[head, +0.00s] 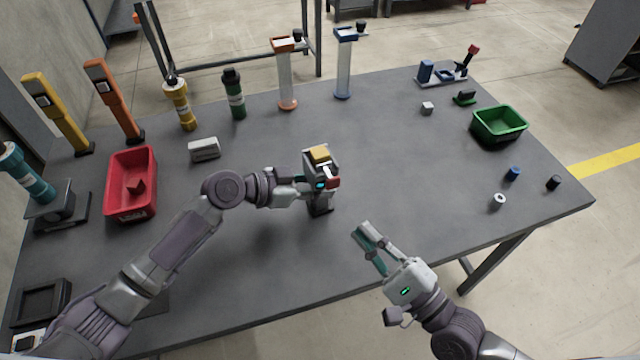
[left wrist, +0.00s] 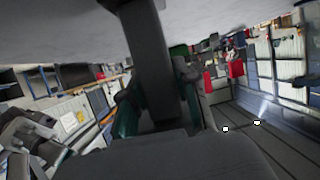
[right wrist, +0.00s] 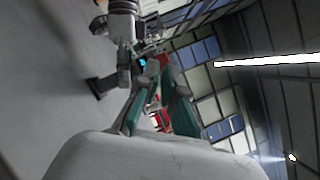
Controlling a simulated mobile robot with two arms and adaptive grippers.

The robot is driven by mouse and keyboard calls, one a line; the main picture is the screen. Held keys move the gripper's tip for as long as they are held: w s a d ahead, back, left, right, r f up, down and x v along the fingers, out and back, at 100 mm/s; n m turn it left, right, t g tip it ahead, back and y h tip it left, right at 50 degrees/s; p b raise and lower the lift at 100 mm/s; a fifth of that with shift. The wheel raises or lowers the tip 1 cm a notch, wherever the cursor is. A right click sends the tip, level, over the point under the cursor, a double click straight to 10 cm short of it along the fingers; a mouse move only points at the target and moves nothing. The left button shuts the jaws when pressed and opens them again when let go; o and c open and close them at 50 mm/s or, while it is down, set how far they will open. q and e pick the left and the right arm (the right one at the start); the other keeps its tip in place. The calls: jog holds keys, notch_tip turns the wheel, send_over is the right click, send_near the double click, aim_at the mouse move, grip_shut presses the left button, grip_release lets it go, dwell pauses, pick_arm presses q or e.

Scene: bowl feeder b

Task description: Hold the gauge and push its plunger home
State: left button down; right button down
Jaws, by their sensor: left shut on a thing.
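I cannot make out the plunger's position. My right gripper (head: 362,232) is in front and to the right of the gauge, apart from it and empty, its fingertips close together.
A red bin (head: 131,200) stands at the left and a green bin (head: 498,138) at the right. Several coloured tools line the back edge. Small cylinders, one of them blue (head: 514,173), lie at the right. The table between gauge and green bin is clear.

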jog(key=s+a+r+n+g, duration=0.1)
jog(key=s+a+r+n, duration=0.15)
jog(key=a+n, duration=0.65)
jog(key=shift+w+d+f+n+t+h, duration=0.1)
jog(key=shift+w+d+n+t+h, duration=0.25)
jog(key=shift+w+d+n+h, duration=1.2)
jog(key=shift+w+d+f+n+t+h, duration=0.1)
jog(key=shift+w+n+t+h, duration=0.45)
jog(key=shift+w+n, duration=1.4)
jog(key=shift+w+d+f+n+t+h, duration=0.15)
jog(key=shift+w+d+n+h, duration=0.85)
jog(key=shift+n, duration=1.7)
